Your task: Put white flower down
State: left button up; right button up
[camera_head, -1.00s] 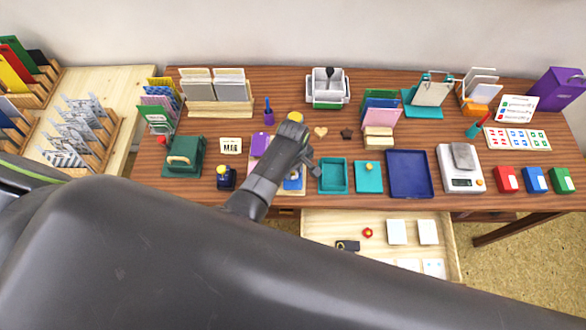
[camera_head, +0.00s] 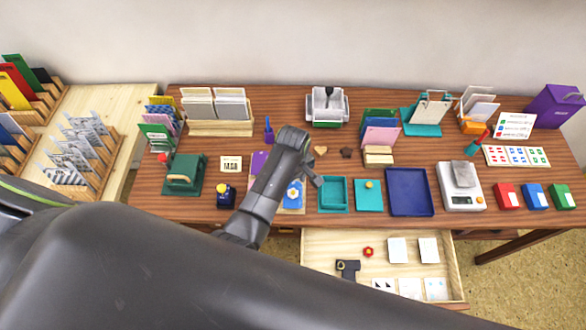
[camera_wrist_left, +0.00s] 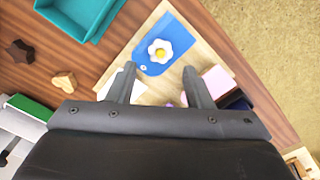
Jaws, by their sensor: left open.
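The white flower (camera_wrist_left: 160,50), with a yellow centre, lies on a blue tag (camera_wrist_left: 150,68) on a light wooden board (camera_wrist_left: 203,36). In the head view, a small patch of the white flower (camera_head: 293,192) shows on the blue tag, beside my arm. My left gripper (camera_wrist_left: 160,86) is open, its two fingers apart over the board. The flower shows beyond the fingertips, with nothing seen between them touching it. In the head view, my left gripper (camera_head: 312,172) is partly hidden by its own wrist. My right gripper is not in view.
A teal tray (camera_head: 333,207) and a teal square (camera_head: 370,208) stand right of the board, then a navy tray (camera_head: 433,200). A heart-shaped wooden piece (camera_wrist_left: 64,82) and a dark star (camera_wrist_left: 19,50) lie nearby. An open drawer (camera_head: 312,246) sticks out below the table's front edge.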

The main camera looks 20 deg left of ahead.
aim_at(293, 191)
pick_arm(q)
notch_tip(293, 191, up, 7)
dwell(0.3)
dwell(0.5)
jog(key=s+a+f+m+t, duration=0.15)
jog(key=s+a+m, duration=0.25)
jog(key=s+a, duration=0.8)
jog(key=s+a+r+m+t+y, duration=0.1)
jog(key=s+a+r+m, duration=0.15)
jog(key=s, duration=0.35)
jog(key=s+a+r+m+t+y, duration=0.1)
jog(key=s+a+r+m, duration=0.15)
jog(key=s+r, duration=0.2)
notch_tip(293, 191, down, 29)
jog(key=a+m+g+b, duration=0.1)
jog(key=a+b, duration=0.1)
jog(key=b, duration=0.4)
jog(key=s+d+f+b, duration=0.1)
jog(key=s+f+b, duration=0.1)
jog(key=s+f, duration=0.6)
jog(key=s+d+f+g+h+b, duration=0.1)
jog(key=s+f+b, duration=0.1)
jog(key=s+f, duration=0.6)
notch_tip(293, 191, down, 5)
jog(key=shift+f, duration=0.2)
